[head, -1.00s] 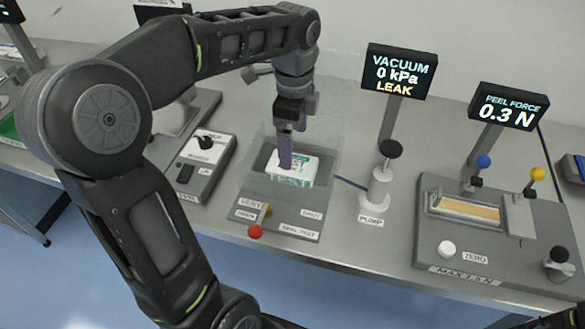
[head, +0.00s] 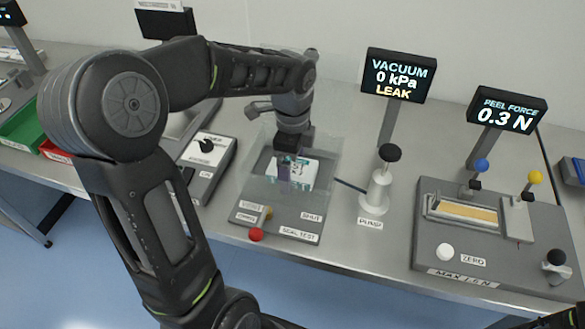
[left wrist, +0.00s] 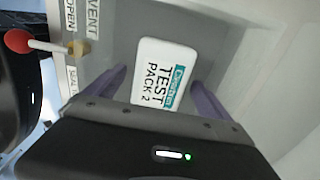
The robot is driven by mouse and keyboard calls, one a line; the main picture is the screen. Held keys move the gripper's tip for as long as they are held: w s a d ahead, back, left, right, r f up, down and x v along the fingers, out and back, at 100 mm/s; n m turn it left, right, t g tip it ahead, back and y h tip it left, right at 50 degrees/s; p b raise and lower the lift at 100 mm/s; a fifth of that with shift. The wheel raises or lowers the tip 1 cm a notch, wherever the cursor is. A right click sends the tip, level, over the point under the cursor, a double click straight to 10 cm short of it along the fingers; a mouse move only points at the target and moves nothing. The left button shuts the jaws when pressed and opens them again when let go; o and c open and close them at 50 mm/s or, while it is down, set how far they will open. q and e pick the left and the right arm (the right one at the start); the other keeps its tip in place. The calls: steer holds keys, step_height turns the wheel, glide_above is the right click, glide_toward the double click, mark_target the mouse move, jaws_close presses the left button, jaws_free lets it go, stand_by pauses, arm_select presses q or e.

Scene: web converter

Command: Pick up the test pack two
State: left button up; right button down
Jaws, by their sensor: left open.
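Test pack two (head: 301,170) is a white pack with a teal band, lying inside the clear-walled seal test chamber (head: 262,190). In the left wrist view the pack (left wrist: 163,76) reads "TEST PACK 2". My left gripper (head: 287,180) is down in the chamber over the pack, its purple fingers hiding part of it. In the left wrist view the left gripper (left wrist: 160,92) is open, with one finger on each side of the pack's near end and gaps visible. Whether a finger touches the pack I cannot tell.
A red-knobbed vent lever (head: 256,234) is at the chamber's front. The pump (head: 376,190) stands to the right, below a screen (head: 399,75) reading "VACUUM 0 kPa LEAK". The peel force rig (head: 490,235) is farther right. A dial box (head: 208,165) stands to the left.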

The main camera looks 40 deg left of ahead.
mark_target(292, 166)
arm_select(q)
steer(key=shift+f, duration=0.25)
steer(key=shift+c, duration=0.2)
steer(key=c, duration=1.6)
step_height(292, 166, up, 10)
steer(key=shift+r+b, duration=0.1)
steer(key=shift+b, duration=0.25)
stand_by(0.3)
